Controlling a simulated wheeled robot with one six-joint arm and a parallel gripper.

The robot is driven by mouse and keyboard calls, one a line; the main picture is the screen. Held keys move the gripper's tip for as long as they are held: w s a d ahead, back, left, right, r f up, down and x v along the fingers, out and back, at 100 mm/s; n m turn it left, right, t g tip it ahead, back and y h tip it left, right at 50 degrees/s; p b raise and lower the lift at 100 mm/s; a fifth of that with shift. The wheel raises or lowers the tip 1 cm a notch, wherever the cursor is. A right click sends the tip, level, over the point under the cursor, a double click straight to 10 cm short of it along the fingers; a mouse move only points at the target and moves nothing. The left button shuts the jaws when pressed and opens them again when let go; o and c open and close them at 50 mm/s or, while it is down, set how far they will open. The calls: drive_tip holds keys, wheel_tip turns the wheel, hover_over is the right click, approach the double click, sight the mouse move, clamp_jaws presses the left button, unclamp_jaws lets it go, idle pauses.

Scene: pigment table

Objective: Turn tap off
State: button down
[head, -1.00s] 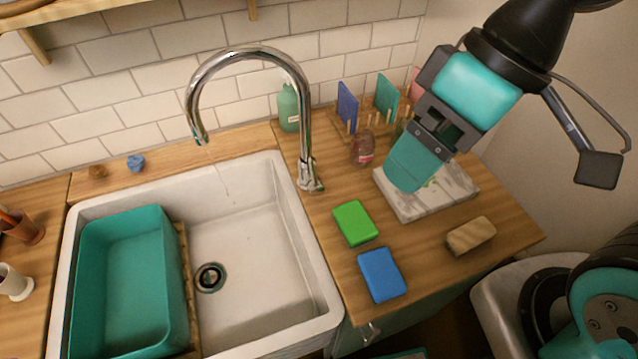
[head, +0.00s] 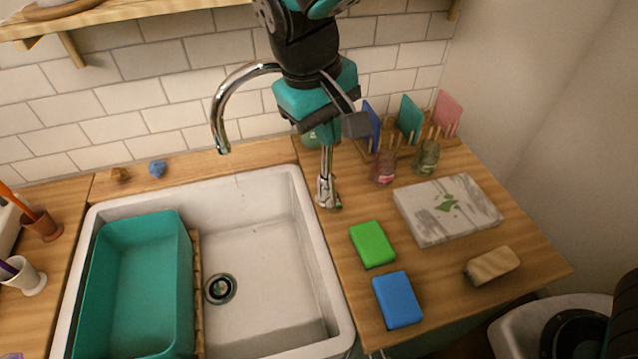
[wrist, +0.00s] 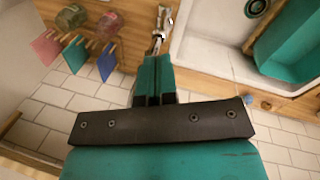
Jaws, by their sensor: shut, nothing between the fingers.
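The chrome tap (head: 326,186) stands on the wooden counter at the sink's right rim. Its curved spout (head: 219,120) arches left over the white sink (head: 256,230). I cannot clearly tell whether water runs from it. My gripper (head: 325,138) is beside the upper part of the tap's upright pipe and hides part of it. In the wrist view my gripper (wrist: 155,62) is shut and empty, with its teal fingertips close to the tap's base (wrist: 159,32). I cannot tell whether they touch it. The small lever at the base is hard to make out.
A teal tub (head: 140,280) sits in the sink's left half. Right of the tap are a green sponge (head: 372,244), a blue sponge (head: 398,300), a marbled slab (head: 446,208) and a tan block (head: 492,265). Small jars (head: 385,167) stand behind, near a peg rack.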

drive_tip(key=a+f+t+h, duration=0.1)
drive_tip(key=a+f+h, duration=0.1)
drive_tip(key=a+f, duration=0.5)
drive_tip(key=m+p, duration=0.1)
drive_tip(key=p, duration=0.1)
approach(332, 192)
wheel_tip(332, 192, down, 5)
drive_tip(key=a, duration=0.3)
drive_tip(key=shift+w+d+f+p, duration=0.1)
drive_tip(key=shift+w+d+p, duration=0.1)
drive_tip(key=shift+d+p, duration=0.65)
drive_tip(key=shift+w+d+p, duration=0.2)
drive_tip(key=shift+d+p, duration=0.3)
drive_tip(key=shift+d, duration=0.6)
